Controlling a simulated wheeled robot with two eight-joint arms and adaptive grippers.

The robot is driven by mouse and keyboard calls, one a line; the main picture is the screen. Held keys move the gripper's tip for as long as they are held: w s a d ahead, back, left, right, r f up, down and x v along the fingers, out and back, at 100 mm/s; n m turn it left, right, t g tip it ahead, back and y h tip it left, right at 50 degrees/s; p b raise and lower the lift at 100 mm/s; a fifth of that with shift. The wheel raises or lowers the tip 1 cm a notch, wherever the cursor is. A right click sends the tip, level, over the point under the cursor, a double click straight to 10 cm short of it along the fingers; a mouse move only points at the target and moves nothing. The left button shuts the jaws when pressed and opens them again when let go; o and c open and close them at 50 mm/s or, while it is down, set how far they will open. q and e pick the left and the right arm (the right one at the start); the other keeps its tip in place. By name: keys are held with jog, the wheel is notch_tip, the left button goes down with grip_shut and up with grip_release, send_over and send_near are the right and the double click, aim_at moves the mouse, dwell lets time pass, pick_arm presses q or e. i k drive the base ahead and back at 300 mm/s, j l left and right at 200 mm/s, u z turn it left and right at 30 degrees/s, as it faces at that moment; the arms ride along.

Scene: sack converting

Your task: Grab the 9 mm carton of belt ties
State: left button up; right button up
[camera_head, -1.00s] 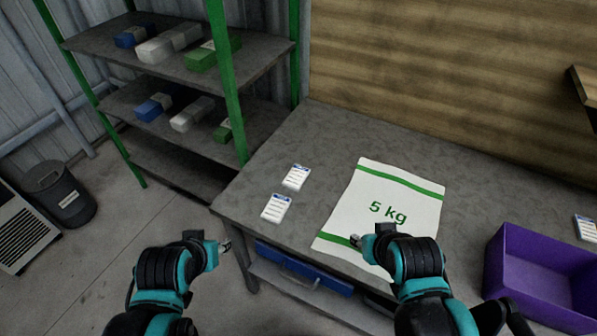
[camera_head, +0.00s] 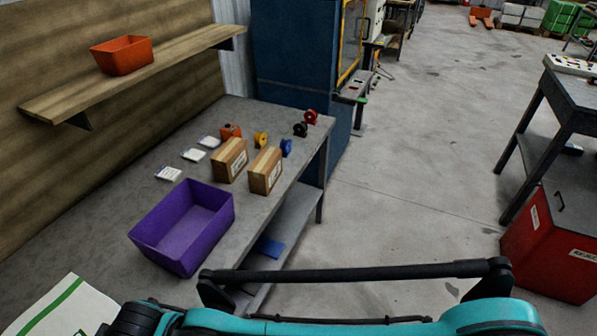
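Two brown cartons with white labels stand side by side on the grey table, a rear one (camera_head: 230,160) and a front one (camera_head: 265,171). Their label print is too small to read, so I cannot tell which is the 9 mm one. A large teal and black part of my arm crosses the bottom of the view. Neither gripper's fingers are in view.
An empty purple bin (camera_head: 183,226) stands left of the cartons. Small coloured rolls, including a yellow one (camera_head: 261,139) and a blue one (camera_head: 286,147), lie behind them. Label cards (camera_head: 168,173) and a white sack (camera_head: 68,306) lie on the table. A red bin (camera_head: 549,245) stands right; the floor between is clear.

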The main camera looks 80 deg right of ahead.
aim_at(263, 174)
jog(key=z, duration=2.35)
jog(key=i+z, duration=0.1)
jog(key=i+l+u, duration=0.6)
jog(key=i+j, duration=0.05)
